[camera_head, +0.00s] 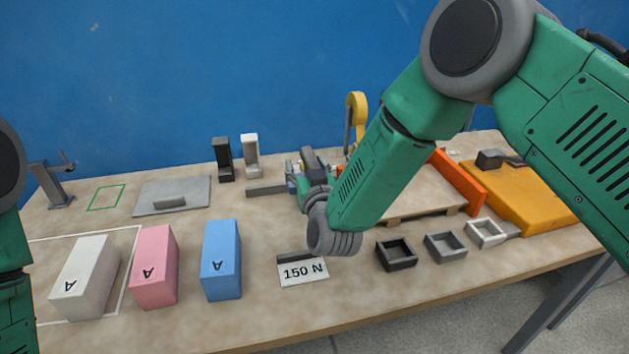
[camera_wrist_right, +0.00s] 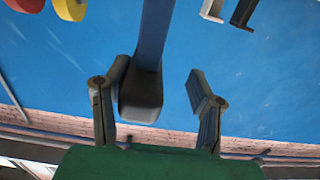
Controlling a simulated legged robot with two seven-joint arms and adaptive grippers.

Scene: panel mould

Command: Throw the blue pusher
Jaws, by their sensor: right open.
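A blue bar with a dark grey end block, which looks like the blue pusher (camera_wrist_right: 156,45), reaches down between my right gripper's fingers in the right wrist view. Its end block is close beside the left finger; I cannot tell if they touch. My right gripper (camera_wrist_right: 160,78) is open, with a clear gap to the right finger. In the head view my right gripper (camera_head: 301,177) is behind the table's middle, partly hidden by my forearm, and the pusher is hard to make out there. My left gripper is out of view; only its arm shows at the left edge.
White, pink (camera_head: 155,267) and blue (camera_head: 221,260) blocks stand at the front left. A "150 N" sign (camera_head: 303,272) and small open boxes (camera_head: 396,254) stand in front. Black and white brackets (camera_head: 251,157), a grey plate (camera_head: 172,195) and a yellow hooked part (camera_head: 357,103) are behind.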

